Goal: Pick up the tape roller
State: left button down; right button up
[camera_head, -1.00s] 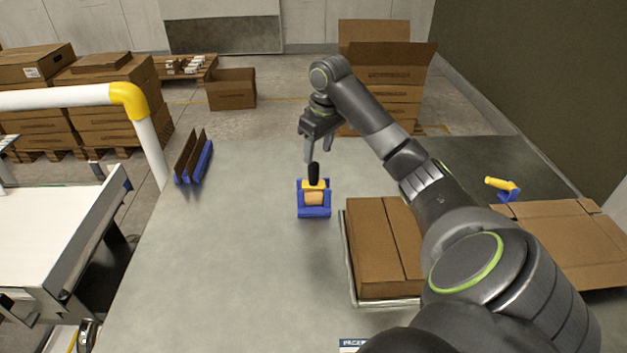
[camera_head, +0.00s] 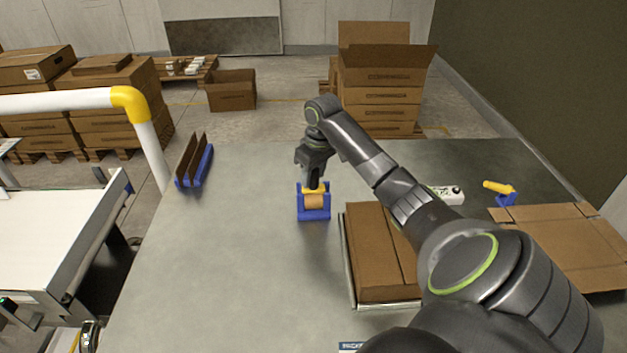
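The tape roller (camera_head: 314,200) stands on the grey table in a blue holder (camera_head: 314,214), with a yellow frame and a tan roll. Its black handle is now mostly hidden by my gripper. My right gripper (camera_head: 313,183) reaches down from above, its fingers at the handle just over the yellow part. The fingers are dark and small here, so I cannot tell whether they are closed on the handle. My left gripper is not in view.
A carton (camera_head: 372,265) lies on a tray right of the roller. Flat cardboard (camera_head: 570,240), a yellow-handled tool (camera_head: 498,187) and a white item (camera_head: 447,195) are further right. A blue rack (camera_head: 203,165) stands at left, beside the conveyor (camera_head: 45,230). The table's left middle is clear.

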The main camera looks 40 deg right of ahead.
grip_shut()
